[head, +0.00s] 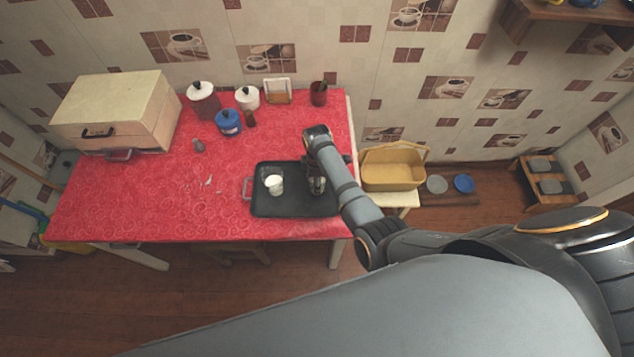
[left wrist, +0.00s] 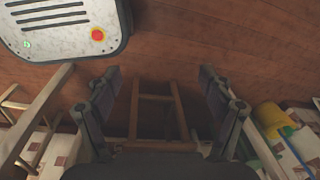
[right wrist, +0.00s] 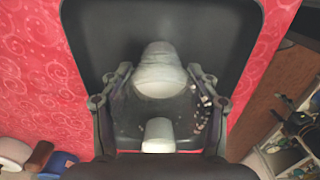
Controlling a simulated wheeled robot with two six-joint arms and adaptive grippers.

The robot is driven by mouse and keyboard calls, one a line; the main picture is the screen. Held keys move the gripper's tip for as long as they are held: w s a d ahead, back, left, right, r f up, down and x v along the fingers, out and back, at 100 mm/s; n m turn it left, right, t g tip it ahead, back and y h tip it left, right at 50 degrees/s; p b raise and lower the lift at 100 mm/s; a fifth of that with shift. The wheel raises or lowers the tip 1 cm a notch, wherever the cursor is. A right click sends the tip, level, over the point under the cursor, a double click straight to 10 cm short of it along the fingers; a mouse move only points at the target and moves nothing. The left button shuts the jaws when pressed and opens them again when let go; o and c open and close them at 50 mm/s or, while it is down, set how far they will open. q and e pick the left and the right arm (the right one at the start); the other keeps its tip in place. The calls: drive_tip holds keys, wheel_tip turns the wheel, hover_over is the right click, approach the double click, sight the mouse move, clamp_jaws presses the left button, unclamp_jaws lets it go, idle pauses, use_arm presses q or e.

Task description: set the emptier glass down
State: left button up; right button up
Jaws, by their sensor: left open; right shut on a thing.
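In the head view a white-filled glass (head: 274,185) stands upright on the dark tray (head: 262,207), towards its left side. My right gripper (head: 317,181) is over the tray's right part, shut on a second glass (head: 318,187), clear-walled and partly hidden by my arm. In the right wrist view this held glass (right wrist: 160,78) is between the fingers, with whitish content; the white-filled glass (right wrist: 158,135) shows below it. I cannot tell whether the held glass touches the tray. My left gripper (left wrist: 160,85) is open and empty, away from the table.
The red-covered table (head: 130,195) has free room left of the tray. A wooden box (head: 115,110), lidded pots (head: 229,122) and a dark red cup (head: 319,93) stand farther back. A yellow basket (head: 393,170) is at the right. A stool (left wrist: 157,110) shows beyond my left gripper.

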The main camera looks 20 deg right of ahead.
drive_tip(key=shift+w+a+f, duration=0.1)
drive_tip(key=shift+c, duration=0.6)
drive_tip(key=shift+f, duration=0.15)
drive_tip(key=o, duration=1.6)
drive_tip(key=shift+r, duration=0.2)
use_arm(q)
wheel_tip(320, 180, up, 9)
drive_tip(key=p, duration=1)
drive_tip(key=shift+w+r, duration=0.2)
drive_tip(key=shift+w, duration=0.15)
use_arm(e)
wheel_tip(320, 180, up, 12)
